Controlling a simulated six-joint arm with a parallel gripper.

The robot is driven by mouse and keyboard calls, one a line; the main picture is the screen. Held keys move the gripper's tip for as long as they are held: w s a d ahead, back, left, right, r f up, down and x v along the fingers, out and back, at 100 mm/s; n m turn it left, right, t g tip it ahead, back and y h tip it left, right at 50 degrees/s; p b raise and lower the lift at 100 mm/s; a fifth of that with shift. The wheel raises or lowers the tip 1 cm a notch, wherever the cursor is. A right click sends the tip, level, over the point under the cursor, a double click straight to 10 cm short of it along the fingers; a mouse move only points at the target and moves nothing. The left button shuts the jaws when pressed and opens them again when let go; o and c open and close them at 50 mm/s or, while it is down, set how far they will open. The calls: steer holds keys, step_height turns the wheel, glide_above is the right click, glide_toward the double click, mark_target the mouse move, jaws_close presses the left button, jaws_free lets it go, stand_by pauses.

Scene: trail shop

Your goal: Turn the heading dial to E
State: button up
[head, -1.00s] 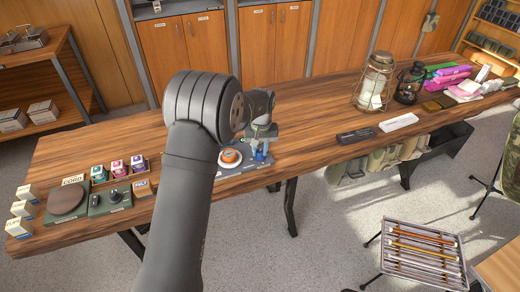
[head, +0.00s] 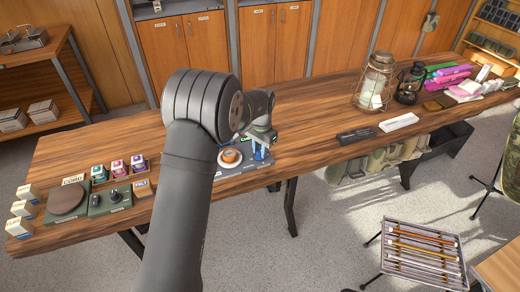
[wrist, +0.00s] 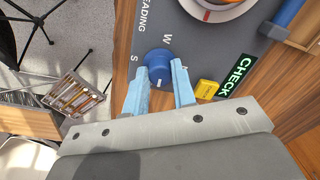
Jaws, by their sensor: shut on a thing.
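The heading dial is a round blue knob (wrist: 158,63) on a dark grey panel (wrist: 204,42), with the letters W above it and S to its left in the wrist view. The word HEADING is partly cut off. A small pale mark shows on the knob's side toward my gripper, away from W. The E and N letters are hidden or out of sight. My gripper (wrist: 160,72) has its two pale blue fingers on either side of the knob, shut on it. In the head view my gripper (head: 260,152) is at the panel's right part.
A yellow button (wrist: 206,89) and a green CHECK label (wrist: 236,75) sit right of the dial. An orange-ringed round piece (head: 230,158) is beside it on the panel. The wooden table (head: 310,165) is clear to the right, up to a black box (head: 356,136) and a lantern (head: 374,82).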

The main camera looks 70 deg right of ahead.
stand_by(0.4)
steer(key=o, duration=1)
step_height(320, 180, up, 17)
steer(key=shift+s+r, duration=0.2)
steer(key=shift+s, duration=0.05)
steer(key=shift+a, duration=0.1)
steer(key=f, duration=1.7)
steer(key=shift+w+f, duration=0.25)
steer(key=shift+r, duration=0.15)
